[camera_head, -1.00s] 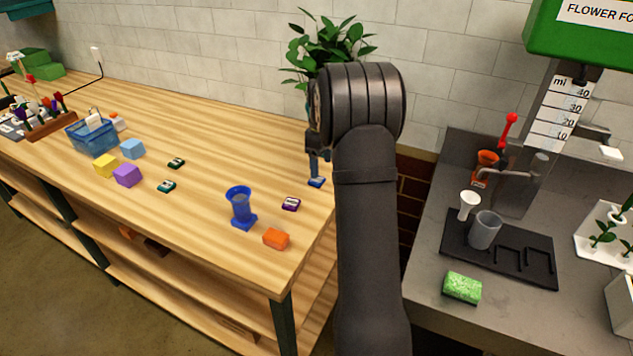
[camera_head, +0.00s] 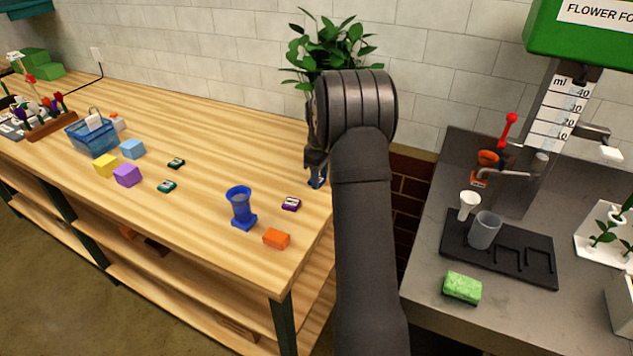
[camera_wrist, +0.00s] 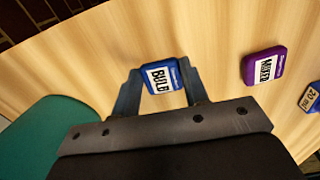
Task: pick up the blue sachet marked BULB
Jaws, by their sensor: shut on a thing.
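The blue sachet marked BULB (camera_wrist: 162,77) is between the two fingers of my gripper (camera_wrist: 158,80) in the wrist view, its label facing the camera. My gripper is shut on it. In the head view my gripper (camera_head: 316,178) is low over the right end of the wooden bench, mostly hidden behind my arm. Only a small bit of blue shows there. I cannot tell whether the sachet touches the bench.
A purple sachet marked MIXED (camera_wrist: 264,66) lies nearby, also in the head view (camera_head: 291,204). A blue stand (camera_head: 241,207) and an orange block (camera_head: 276,238) are close by. A potted plant (camera_head: 330,50) stands behind. Two green sachets lie further left.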

